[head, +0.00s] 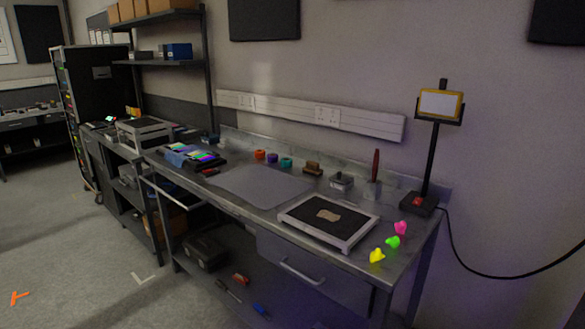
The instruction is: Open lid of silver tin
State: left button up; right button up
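A small silver tin (341,182) stands towards the back of the metal workbench (225,218), right of centre. It is small in the head view, and I cannot tell whether its lid is open or shut. A brown block-like object (312,168) stands just left of it, and a dark red upright tool (375,166) stands just right of it. Neither of my grippers is in view.
A silver-framed tray (363,237) with a dark inside lies in front of the tin. Yellow (377,255), green (393,242) and pink (401,228) pieces lie right of it. A lamp-like stand (431,160) rises at the right end. A grey mat (262,186) lies left.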

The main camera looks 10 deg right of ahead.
aim_at(339, 177)
jog(key=i+j+z, duration=0.15)
jog(key=i, duration=0.3)
jog(key=i+j+z, duration=0.2)
jog(key=i+j, duration=0.15)
jog(key=i, duration=0.15)
